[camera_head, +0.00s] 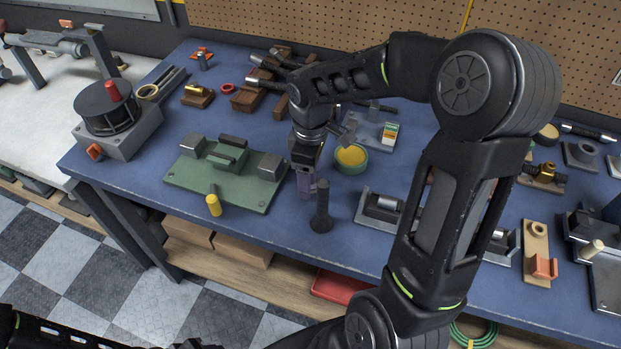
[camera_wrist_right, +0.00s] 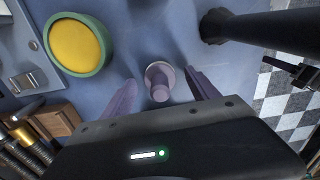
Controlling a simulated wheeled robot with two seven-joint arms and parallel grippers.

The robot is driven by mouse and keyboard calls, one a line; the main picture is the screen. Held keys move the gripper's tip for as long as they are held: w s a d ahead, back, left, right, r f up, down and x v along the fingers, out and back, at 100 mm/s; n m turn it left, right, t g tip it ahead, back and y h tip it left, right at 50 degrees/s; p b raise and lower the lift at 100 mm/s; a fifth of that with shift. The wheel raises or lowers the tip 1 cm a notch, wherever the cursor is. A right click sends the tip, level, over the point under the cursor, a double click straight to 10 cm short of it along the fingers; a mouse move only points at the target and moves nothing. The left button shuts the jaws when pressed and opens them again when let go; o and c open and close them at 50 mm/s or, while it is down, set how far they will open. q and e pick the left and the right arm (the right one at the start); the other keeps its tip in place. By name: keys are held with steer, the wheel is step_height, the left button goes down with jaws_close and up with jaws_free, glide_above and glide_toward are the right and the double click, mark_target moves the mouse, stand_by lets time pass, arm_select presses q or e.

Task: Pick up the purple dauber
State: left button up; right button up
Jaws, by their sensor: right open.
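The purple dauber (camera_wrist_right: 158,80) shows in the right wrist view as a pale purple upright piece with a round top and a wider collar. It stands on the blue bench top between the two finger tips of my right gripper (camera_wrist_right: 160,90). The fingers are open, one on each side, with a gap to the dauber on both sides. In the head view my right gripper (camera_head: 306,184) points down at the bench, and purple shows at its tips; there I cannot tell fingers from dauber. My left gripper is not in view.
A dark upright post (camera_head: 321,212) stands just right of the gripper. A green dish with yellow filling (camera_head: 351,157) is close behind it. A green fixture plate (camera_head: 236,188) lies to the left, with a yellow-handled tool (camera_head: 213,204) at its front. Bench edge is near.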

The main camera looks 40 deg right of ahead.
steer(key=c, duration=1.4)
steer(key=shift+c, duration=0.3)
step_height(320, 180, up, 10)
steer(key=shift+b, duration=0.3)
steer(key=o, duration=0.8)
steer(key=c, duration=0.6)
